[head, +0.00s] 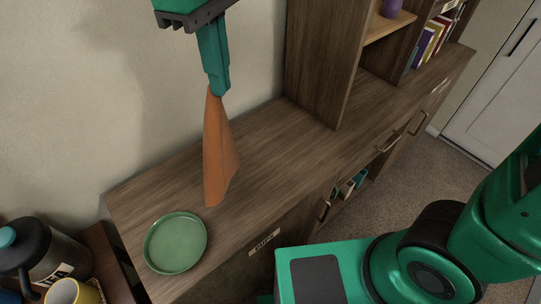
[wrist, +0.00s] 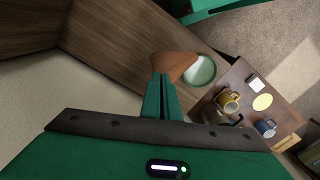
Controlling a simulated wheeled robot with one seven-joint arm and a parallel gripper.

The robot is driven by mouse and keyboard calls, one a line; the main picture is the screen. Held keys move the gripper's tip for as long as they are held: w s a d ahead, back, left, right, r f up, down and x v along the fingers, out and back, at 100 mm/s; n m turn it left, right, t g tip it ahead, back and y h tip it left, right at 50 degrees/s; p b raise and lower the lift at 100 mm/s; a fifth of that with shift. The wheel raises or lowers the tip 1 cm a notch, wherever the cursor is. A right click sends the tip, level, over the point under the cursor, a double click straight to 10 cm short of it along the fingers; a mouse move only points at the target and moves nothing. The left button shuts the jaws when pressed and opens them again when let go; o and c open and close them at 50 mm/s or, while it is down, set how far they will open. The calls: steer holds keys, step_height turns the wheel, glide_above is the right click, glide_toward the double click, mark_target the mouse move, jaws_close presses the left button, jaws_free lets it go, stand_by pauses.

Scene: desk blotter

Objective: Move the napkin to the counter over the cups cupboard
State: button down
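My gripper (head: 218,92) is shut on the orange napkin (head: 217,155), which hangs down from the fingertips over the wooden counter (head: 275,150). I cannot tell whether the napkin's lower edge touches the counter. In the wrist view the fingers of my gripper (wrist: 161,78) are together and the napkin (wrist: 174,65) shows just beyond them. A cupboard front below the counter carries a small label (head: 264,242), too small to read surely. A green plate (head: 175,243) lies on the counter's near left end, beside the napkin; it also shows in the wrist view (wrist: 207,73).
A shelf unit (head: 325,60) rises from the counter's back, with books (head: 428,42) farther right. Below the counter, an opening shows some items (head: 350,186). A lower table (wrist: 235,77) beside the counter holds a yellow mug (wrist: 228,101) and a blue mug (wrist: 266,127). The counter's middle is clear.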

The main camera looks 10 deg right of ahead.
steer(key=w+d+r+n, duration=0.3)
steer(key=w+d+r, duration=0.6)
steer(key=w+r, duration=0.15)
step_height(320, 180, down, 11)
steer(key=shift+w+r, duration=0.15)
steer(key=shift+w, duration=0.15)
steer(key=shift+a, duration=0.1)
stand_by(0.3)
steer(key=w+a+f+m+b, duration=0.1)
steer(key=w+a+m, duration=0.3)
steer(key=a, duration=0.5)
steer(key=w+a+m, duration=0.1)
steer(key=a+m, duration=0.4)
steer(key=a, duration=0.5)
steer(key=s+d+f, duration=0.3)
steer(key=d+f, duration=0.7)
steer(key=d, duration=0.1)
steer(key=s+d+f, duration=0.3)
steer(key=d+f, duration=0.7)
steer(key=d, duration=0.1)
steer(key=s+d+f, duration=0.3)
steer(key=d+f, duration=0.7)
steer(key=d, duration=0.1)
steer(key=shift+s+d+f, duration=0.25)
steer(key=shift+d+f, duration=0.05)
steer(key=shift+d, duration=0.1)
